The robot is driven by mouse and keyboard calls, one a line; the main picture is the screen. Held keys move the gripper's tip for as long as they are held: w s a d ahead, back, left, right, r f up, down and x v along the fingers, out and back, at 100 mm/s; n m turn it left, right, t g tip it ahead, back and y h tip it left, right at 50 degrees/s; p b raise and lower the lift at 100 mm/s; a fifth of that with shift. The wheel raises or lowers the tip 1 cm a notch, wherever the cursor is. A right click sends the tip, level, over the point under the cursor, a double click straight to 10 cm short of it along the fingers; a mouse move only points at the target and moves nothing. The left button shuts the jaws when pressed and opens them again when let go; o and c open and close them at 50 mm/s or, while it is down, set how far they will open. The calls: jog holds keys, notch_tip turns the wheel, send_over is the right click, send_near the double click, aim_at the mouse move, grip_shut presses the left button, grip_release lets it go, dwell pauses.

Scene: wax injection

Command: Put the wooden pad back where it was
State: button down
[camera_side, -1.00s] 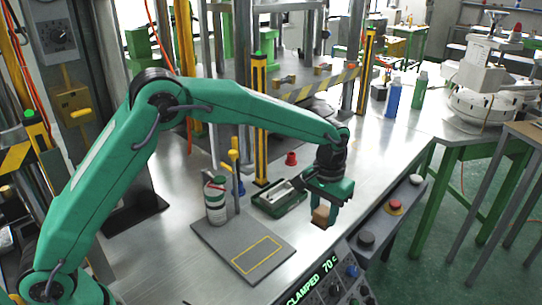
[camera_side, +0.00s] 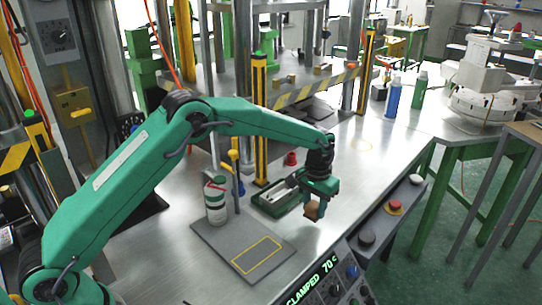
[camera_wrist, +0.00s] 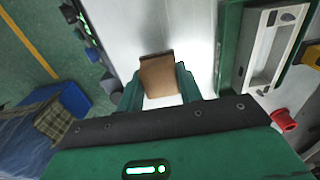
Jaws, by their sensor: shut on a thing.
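The wooden pad (camera_side: 312,211) is a small brown block. My gripper (camera_side: 316,204) is shut on it and holds it in the air over the metal table, right of the grey mat (camera_side: 212,237). In the wrist view the pad (camera_wrist: 159,74) sits between the two green fingers of my gripper (camera_wrist: 159,88). A yellow rectangle outline (camera_side: 257,257) is drawn on the mat, with nothing on it. Which mark belongs to the pad cannot be told.
A green tray with a metal part (camera_side: 272,203) lies left of my gripper. A red cup (camera_side: 291,158) is behind. The control panel (camera_side: 340,283) and buttons line the front edge.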

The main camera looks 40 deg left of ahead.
aim_at(313, 215)
jog(key=shift+f, duration=1.65)
jog(key=shift+f, duration=0.15)
jog(key=c, duration=0.9)
grip_release()
jog(key=shift+c, duration=0.2)
notch_tip(313, 215, up, 11)
jog(key=shift+r, duration=0.65)
jog(key=shift+r, duration=0.1)
